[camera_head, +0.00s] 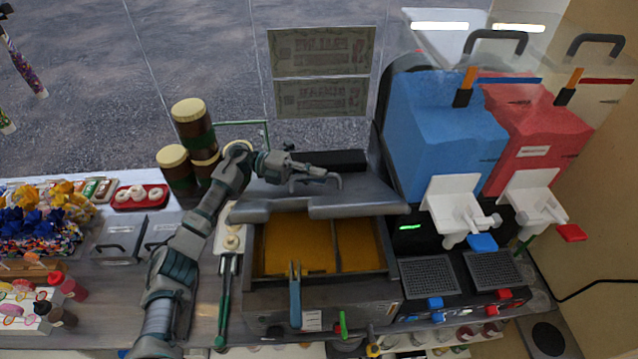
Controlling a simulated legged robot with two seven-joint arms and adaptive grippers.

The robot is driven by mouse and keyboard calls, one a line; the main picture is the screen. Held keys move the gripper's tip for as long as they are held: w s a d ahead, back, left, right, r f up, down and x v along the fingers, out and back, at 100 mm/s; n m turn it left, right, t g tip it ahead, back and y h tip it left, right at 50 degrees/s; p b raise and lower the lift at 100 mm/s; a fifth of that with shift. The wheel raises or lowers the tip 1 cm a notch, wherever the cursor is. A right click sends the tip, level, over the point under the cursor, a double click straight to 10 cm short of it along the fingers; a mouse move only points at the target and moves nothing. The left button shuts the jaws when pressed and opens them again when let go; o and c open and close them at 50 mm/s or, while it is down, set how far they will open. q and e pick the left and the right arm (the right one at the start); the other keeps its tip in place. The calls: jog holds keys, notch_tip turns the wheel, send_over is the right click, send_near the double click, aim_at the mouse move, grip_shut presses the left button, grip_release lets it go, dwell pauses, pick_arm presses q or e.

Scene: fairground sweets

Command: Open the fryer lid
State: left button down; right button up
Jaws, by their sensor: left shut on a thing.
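The fryer (375,285) stands at the middle of the counter. Its two oil wells (300,248) show golden oil, split by a divider. The grey fryer lid (360,203) is raised at the back of the wells and leaves most of the oil uncovered. The lid's handle (337,180) is on its upper face. My left gripper (312,172) reaches over from the left and is shut on this handle; the exact finger contact is small in view. My right gripper is not in view.
Blue (440,125) and red (545,140) slush machines stand close on the right. Brown jars with cream lids (190,118) stand behind my left arm. A blue-handled basket grip (295,300) sticks out at the fryer's front. Sweets trays fill the left.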

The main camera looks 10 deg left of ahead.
pick_arm(q)
jog(key=shift+w+a, duration=0.15)
jog(key=shift+w, duration=0.05)
jog(key=c, duration=1.4)
grip_release()
jog(key=shift+a, duration=0.1)
jog(key=shift+c, duration=0.2)
jog(key=shift+a, duration=0.1)
jog(key=shift+w+a, duration=0.1)
jog(key=shift+a, duration=0.05)
jog(key=v, duration=1.2)
jog(key=shift+a+f, duration=0.2)
jog(key=shift+f, duration=0.05)
jog(key=shift+d, duration=0.1)
jog(key=shift+d, duration=0.2)
